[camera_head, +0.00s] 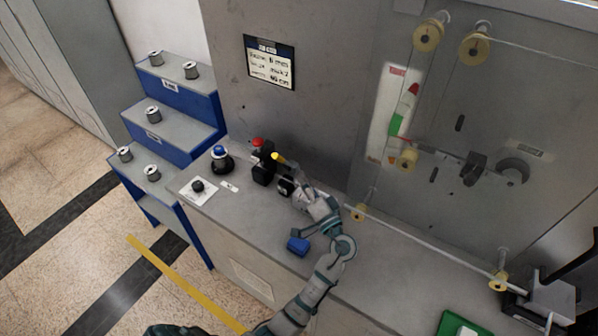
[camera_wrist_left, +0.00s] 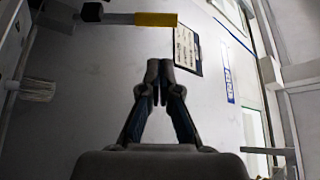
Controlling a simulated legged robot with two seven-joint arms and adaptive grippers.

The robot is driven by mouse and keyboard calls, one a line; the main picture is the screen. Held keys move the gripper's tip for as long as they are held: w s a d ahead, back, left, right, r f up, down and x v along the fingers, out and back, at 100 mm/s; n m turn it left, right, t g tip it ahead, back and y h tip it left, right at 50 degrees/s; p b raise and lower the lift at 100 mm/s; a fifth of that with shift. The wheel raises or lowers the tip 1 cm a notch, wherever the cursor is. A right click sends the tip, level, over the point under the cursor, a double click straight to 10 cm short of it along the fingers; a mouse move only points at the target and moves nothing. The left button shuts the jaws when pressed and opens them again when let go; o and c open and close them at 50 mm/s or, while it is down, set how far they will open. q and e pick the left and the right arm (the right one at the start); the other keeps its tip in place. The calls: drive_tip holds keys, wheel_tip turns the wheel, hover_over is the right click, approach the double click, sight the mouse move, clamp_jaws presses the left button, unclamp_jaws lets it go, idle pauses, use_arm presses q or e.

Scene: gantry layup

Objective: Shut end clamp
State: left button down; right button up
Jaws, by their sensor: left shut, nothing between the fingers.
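A black clamp (camera_head: 264,168) stands on the left part of the grey bench. Its lever has a yellow grip (camera_head: 279,158), which points toward the wall above my gripper. In the left wrist view the yellow grip (camera_wrist_left: 156,19) ends a pale bar lying across the top of the picture, beyond my fingertips and apart from them. My left gripper (camera_head: 287,187) is close beside the clamp on its right. Its fingertips (camera_wrist_left: 159,70) meet, with nothing between them. My forearm comes up from below. Whether the clamp's jaw is open is hidden.
A red button (camera_head: 257,142), a blue-topped post (camera_head: 219,154) and a black knob (camera_head: 197,186) are left of the clamp. A blue block (camera_head: 298,245) lies beside my arm. Blue steps (camera_head: 175,128) hold several spools.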

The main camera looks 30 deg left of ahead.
sight(285, 162)
use_arm(q)
drive_tip(key=p+x, duration=0.1)
drive_tip(key=x, duration=0.7)
drive_tip(key=shift+a, duration=0.4)
use_arm(e)
drive_tip(key=f, duration=0.1)
drive_tip(key=s+f, duration=0.1)
drive_tip(key=f, duration=0.1)
drive_tip(key=shift+s+f, duration=0.1)
drive_tip(key=shift+s, duration=0.05)
use_arm(q)
drive_tip(key=shift+d+r, duration=0.1)
